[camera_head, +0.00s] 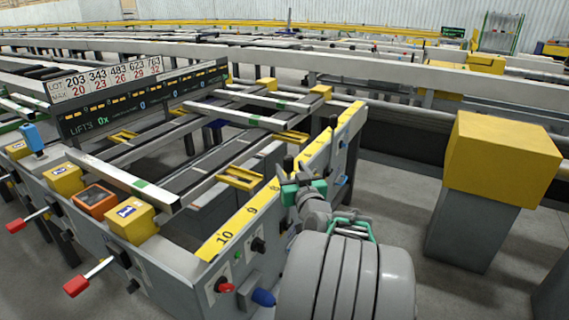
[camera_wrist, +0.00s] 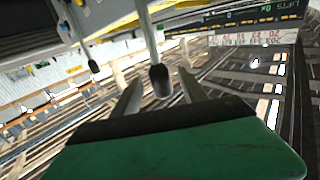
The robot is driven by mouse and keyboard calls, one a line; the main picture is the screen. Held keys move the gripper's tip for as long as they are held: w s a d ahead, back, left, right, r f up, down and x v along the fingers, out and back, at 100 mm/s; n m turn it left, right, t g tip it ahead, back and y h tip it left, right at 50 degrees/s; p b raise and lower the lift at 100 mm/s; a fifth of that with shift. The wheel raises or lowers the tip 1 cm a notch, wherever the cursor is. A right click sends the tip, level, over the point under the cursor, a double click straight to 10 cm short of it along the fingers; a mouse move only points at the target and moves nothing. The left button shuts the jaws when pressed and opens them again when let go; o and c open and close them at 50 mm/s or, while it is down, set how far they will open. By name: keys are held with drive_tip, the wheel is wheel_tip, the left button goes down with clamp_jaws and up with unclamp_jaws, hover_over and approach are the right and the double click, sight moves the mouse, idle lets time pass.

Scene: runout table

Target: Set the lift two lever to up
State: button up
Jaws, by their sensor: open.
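My gripper (camera_head: 291,178) is open at the front panel, right of the yellow number strip. In the wrist view its two fingers (camera_wrist: 160,72) stand apart, one on each side of a lever with a dark knob (camera_wrist: 161,84) on a thin metal rod. I see no clear contact. In the head view a black knob (camera_head: 288,163) shows right at my gripper; its rod is mostly hidden. A second dark-knobbed lever (camera_wrist: 94,66) hangs farther left in the wrist view. I can read no lift label on these levers.
Two red-handled levers (camera_head: 77,286) (camera_head: 16,226) stick out at the front left. A blue knob (camera_head: 263,297) and a red knob (camera_head: 225,288) sit low on the panel. A yellow-topped post (camera_head: 503,155) stands at right, with clear floor before it.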

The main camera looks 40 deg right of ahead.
drive_tip(key=x, duration=0.5)
drive_tip(key=shift+w+d, duration=0.15)
drive_tip(key=shift+w, duration=0.1)
clamp_jaws()
drive_tip(key=shift+f, duration=0.1)
idle(1.0)
